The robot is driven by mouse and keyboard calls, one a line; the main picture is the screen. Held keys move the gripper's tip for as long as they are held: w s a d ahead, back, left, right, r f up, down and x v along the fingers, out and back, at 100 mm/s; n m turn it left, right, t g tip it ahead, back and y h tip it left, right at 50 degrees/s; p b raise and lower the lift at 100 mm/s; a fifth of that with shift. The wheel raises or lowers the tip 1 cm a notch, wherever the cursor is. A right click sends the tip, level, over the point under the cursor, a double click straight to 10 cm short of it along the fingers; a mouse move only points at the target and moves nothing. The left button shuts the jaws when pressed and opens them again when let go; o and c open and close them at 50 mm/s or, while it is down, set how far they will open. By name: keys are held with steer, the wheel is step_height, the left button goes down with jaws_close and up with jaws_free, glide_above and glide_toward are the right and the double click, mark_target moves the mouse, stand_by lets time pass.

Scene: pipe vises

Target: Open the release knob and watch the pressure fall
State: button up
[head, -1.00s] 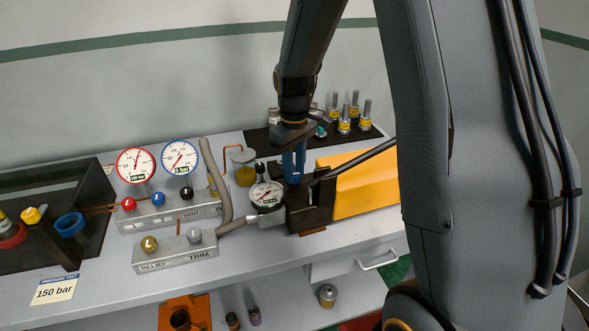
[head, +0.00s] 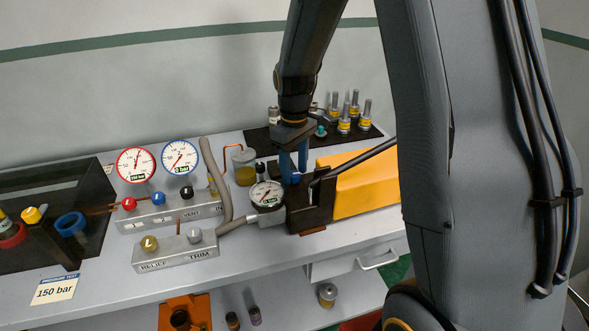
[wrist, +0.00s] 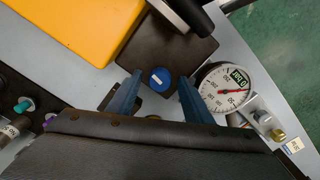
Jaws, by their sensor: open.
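The blue release knob (head: 296,178) sits on the dark block of the hand pump. The wrist view shows it as a round blue cap (wrist: 160,79) with a white bar across it. My gripper (head: 294,158) is open, pointing down at the knob, with a blue finger on each side of it. In the wrist view the fingers (wrist: 159,84) are apart from the knob's sides; whether they are level with it is hard to tell. The white pump gauge (head: 267,195) stands beside the block; its face also shows in the wrist view (wrist: 228,88), its reading too small to read surely.
The yellow pump body (head: 362,188) and its black lever lie right of the block. A red-rimmed gauge (head: 136,165) and a blue-rimmed gauge (head: 180,157) stand behind manifolds at left. Several fittings (head: 344,122) stand on a dark mat behind. A card (head: 54,289) reads 150 bar.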

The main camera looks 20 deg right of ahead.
mark_target(294, 174)
step_height(294, 174, up, 8)
steer(key=shift+f+b, duration=0.1)
steer(key=shift+b, duration=1)
